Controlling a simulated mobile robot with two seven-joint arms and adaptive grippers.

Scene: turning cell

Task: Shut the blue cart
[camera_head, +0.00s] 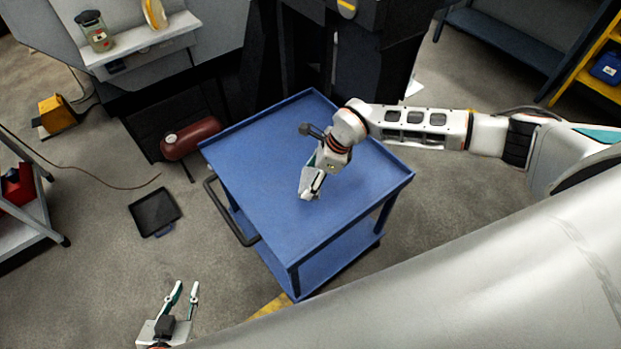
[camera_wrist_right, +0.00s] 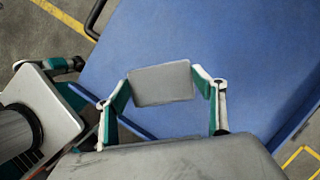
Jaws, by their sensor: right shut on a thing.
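The blue cart (camera_head: 275,135) stands upright in the middle of the head view, with a flat top, a lower shelf (camera_head: 335,262) and a black handle (camera_head: 222,212) on its left side. No door or drawer shows on it. My right gripper (camera_head: 311,188) is above the cart top. In the right wrist view its two fingers are shut on a small grey block (camera_wrist_right: 162,84), with the blue cart top (camera_wrist_right: 220,40) behind. The block is hard to make out in the head view. My left gripper (camera_head: 187,289) is open and empty at the bottom left, apart from the cart.
A dark red tank (camera_head: 192,138) lies left of the cart, close to its edge. A black tray (camera_head: 155,211) is on the floor further left. A dark machine (camera_head: 345,60) stands behind the cart. Floor between the tray and cart is mostly clear.

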